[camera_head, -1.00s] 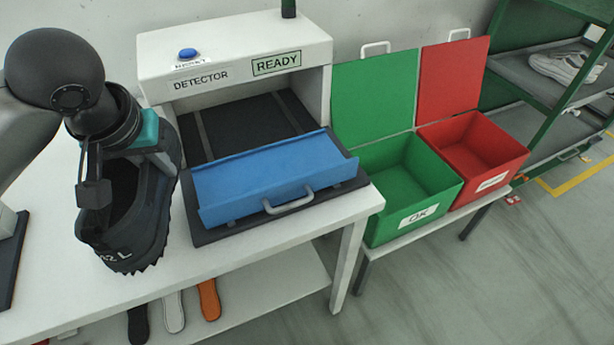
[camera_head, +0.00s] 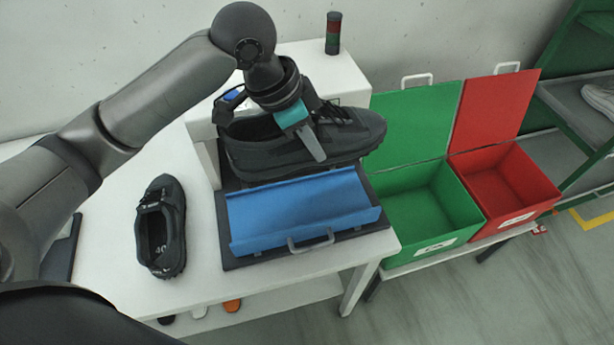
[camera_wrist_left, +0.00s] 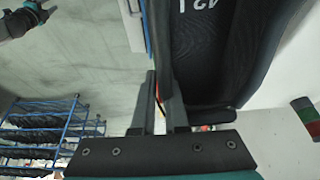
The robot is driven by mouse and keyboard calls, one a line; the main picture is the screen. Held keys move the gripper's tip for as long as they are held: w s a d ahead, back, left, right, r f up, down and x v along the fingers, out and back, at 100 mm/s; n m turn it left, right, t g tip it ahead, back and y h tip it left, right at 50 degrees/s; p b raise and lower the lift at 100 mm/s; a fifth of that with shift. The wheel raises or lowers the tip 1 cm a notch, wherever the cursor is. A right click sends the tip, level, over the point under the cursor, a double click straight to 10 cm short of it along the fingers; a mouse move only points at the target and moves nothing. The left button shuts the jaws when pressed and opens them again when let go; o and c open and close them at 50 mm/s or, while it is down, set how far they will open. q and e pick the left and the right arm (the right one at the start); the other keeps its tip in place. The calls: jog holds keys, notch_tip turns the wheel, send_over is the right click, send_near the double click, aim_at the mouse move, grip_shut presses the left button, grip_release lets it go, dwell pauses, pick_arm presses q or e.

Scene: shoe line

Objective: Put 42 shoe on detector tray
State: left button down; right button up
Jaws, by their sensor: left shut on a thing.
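My left gripper (camera_head: 312,150) is shut on the wall of a black shoe (camera_head: 352,134), which lies sideways, toe to the right. The shoe is above the back part of the blue detector tray (camera_head: 300,212) and hides the detector's front; its exact height cannot be told. The tray is empty where visible. In the left wrist view the fingers (camera_wrist_left: 157,105) grip the wall of the shoe (camera_wrist_left: 215,55), whose inside shows an upside-down 42. A teal and dark gripper (camera_wrist_left: 30,15), seemingly my right one, shows at the upper left corner, its jaws unclear.
Another black shoe (camera_head: 161,228), marked 40, stands on the white table (camera_head: 200,285) left of the tray. An open green box (camera_head: 425,205) and red box (camera_head: 505,185) stand to the right. A signal lamp (camera_head: 333,33) rises behind the held shoe.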

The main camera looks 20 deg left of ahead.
pick_arm(q)
jog(key=shift+w+d+r+m, duration=0.15)
jog(key=shift+w+r+m, duration=0.15)
jog(key=shift+r, duration=0.1)
jog(key=shift+w+p, duration=0.15)
jog(key=shift+p, duration=0.15)
jog(key=f, duration=0.4)
jog(key=f+b, duration=0.1)
jog(key=f, duration=0.2)
jog(key=shift+s+f, duration=0.2)
jog(key=shift+f, duration=0.15)
notch_tip(320, 180, down, 7)
jog(key=b, duration=0.2)
send_over(314, 220)
jog(key=shift+f, duration=2.6)
pick_arm(e)
jog(key=shift+s+f, duration=0.1)
jog(key=shift+f, duration=0.6)
pick_arm(q)
jog(key=shift+f, duration=0.1)
